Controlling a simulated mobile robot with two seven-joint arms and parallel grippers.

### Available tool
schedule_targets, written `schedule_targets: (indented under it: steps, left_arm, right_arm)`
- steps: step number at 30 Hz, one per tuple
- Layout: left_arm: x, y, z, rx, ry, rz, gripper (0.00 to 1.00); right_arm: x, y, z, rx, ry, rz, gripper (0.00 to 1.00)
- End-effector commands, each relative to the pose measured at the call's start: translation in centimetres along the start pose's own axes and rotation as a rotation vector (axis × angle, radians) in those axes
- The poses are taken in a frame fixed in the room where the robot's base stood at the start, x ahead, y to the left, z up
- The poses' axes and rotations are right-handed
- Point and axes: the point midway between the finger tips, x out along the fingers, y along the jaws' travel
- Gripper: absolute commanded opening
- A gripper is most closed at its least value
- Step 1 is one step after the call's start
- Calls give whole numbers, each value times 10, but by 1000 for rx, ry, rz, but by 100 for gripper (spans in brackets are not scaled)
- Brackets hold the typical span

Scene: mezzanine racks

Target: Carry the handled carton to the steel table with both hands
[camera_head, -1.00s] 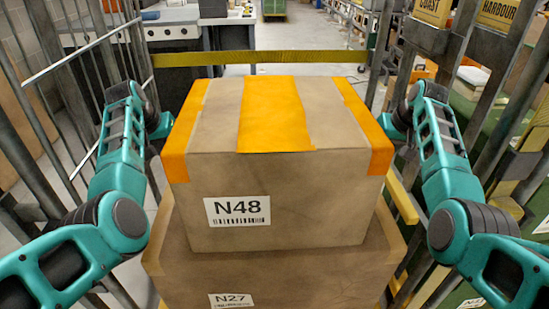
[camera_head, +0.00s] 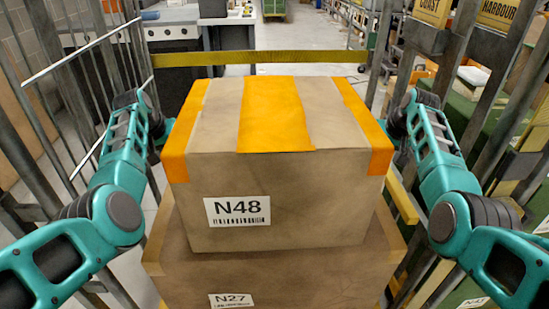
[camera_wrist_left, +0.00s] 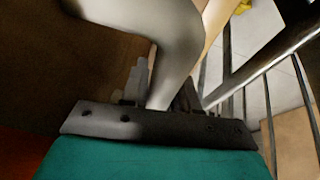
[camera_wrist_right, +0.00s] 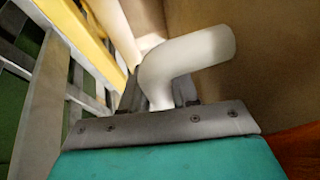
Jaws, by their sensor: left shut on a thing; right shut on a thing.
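The carton labelled N48 (camera_head: 290,215) is brown with orange tape on top and at its corners. It sits upright on a larger carton labelled N27 (camera_head: 300,275). In the left wrist view, my left gripper (camera_wrist_left: 160,88) is shut on a pale bent handle (camera_wrist_left: 178,45) beside a brown carton wall. In the right wrist view, my right gripper (camera_wrist_right: 158,93) is shut on a matching white handle (camera_wrist_right: 195,53). In the head view both handles are hidden at the carton's sides.
Metal bars of a cage stand close on the left (camera_head: 75,90) and right (camera_head: 465,40). A yellow bar (camera_head: 205,58) crosses behind the cartons. Clear floor (camera_head: 310,40) shows beyond it. Signs and green shelving are at the right.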

Motion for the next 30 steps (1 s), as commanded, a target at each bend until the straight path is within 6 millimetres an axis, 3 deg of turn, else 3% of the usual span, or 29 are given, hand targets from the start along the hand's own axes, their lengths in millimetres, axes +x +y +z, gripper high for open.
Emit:
schedule_targets:
  steps: [7,30]
  left_arm:
    - [0,0,0,0,0,0,0]
    - [0,0,0,0,-1,0,0]
  right_arm:
    - [0,0,0,0,0,1,0]
    - [0,1,0,1,0,2,0]
